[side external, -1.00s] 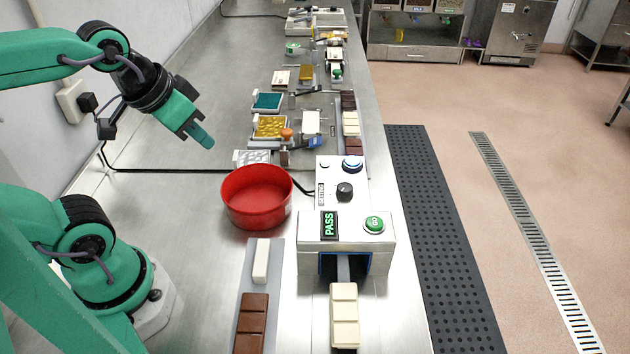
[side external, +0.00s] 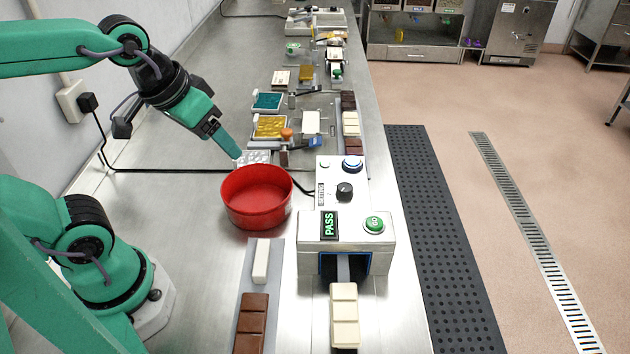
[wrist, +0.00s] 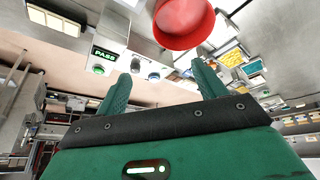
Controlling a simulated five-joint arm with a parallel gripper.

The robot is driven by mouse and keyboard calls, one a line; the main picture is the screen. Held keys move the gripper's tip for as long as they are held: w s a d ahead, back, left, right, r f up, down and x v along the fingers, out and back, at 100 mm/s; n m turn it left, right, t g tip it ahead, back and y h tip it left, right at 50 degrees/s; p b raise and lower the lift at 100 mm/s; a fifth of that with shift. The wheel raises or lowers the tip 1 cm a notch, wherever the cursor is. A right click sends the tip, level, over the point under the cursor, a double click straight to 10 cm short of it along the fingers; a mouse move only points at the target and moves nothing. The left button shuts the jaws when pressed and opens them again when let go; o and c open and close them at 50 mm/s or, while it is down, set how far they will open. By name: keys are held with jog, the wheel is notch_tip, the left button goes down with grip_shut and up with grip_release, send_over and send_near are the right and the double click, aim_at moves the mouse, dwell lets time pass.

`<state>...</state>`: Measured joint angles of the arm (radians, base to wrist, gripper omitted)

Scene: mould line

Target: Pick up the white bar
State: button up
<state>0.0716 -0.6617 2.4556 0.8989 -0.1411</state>
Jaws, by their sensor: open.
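A white segmented bar (side external: 344,315) lies at the mouth of the PASS machine, its near end over something dark brown. It looks like the pale segmented bar (wrist: 53,20) at the upper left of the wrist view. A smaller plain white bar (side external: 262,261) lies on a grey strip, beyond a brown segmented bar (side external: 250,322). My gripper (side external: 238,156) is in the air by the far left side of the red bowl, well away from both white bars. In the wrist view its two green fingers (wrist: 162,88) are apart with nothing between them.
The red bowl (side external: 257,204) stands between my gripper and the white bars. The PASS machine (side external: 346,246) with a green button stands right of the small bar. Moulds and trays (side external: 268,127) line the bench farther back.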

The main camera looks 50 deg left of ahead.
jog(key=w+d+f+n+g, duration=0.2)
jog(key=w+d, duration=0.2)
jog(key=d, duration=0.2)
jog(key=n+g, duration=0.3)
jog(key=n, duration=0.3)
send_near(346, 311)
jog(key=shift+d+f, duration=0.1)
jog(key=shift+f, duration=3.7)
jog(key=c, duration=1.1)
jog(key=shift+r, duration=0.2)
notch_tip(346, 311, up, 10)
jog(key=shift+f, duration=0.15)
